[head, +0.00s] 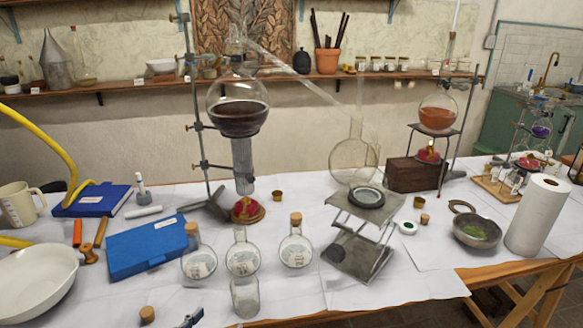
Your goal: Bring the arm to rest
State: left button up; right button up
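A small dark blue-grey part at the bottom edge, left of centre, looks like the tip of my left gripper (191,319). Only a sliver shows, so I cannot tell its opening or whether it holds anything. It is near a small cork (147,314) and in front of the stoppered round flasks. My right gripper is not in view.
The table (300,300) is crowded: blue box (148,246), white bowl (36,285), round flask (242,257), lab jack (357,242), mortar (476,231) and paper roll (538,215). Tall stands with glassware rise behind. Bare paper lies at the front centre-right.

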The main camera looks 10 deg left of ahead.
pick_arm(q)
jog(key=s+f+n+g+y, duration=0.1)
jog(key=s+f+g+y, duration=0.1)
jog(key=s+f+g, duration=0.6)
jog(key=s+f+g+y, duration=0.2)
jog(key=s+f+g, duration=0.2)
jog(key=s, duration=0.8)
notch_tip(320, 180, down, 25)
jog(key=s+g, duration=0.1)
jog(key=s, duration=0.1)
jog(key=s+a+f+g, duration=0.1)
jog(key=s+a+f, duration=0.1)
jog(key=s+f, duration=1.5)
jog(key=shift+a+y, duration=0.3)
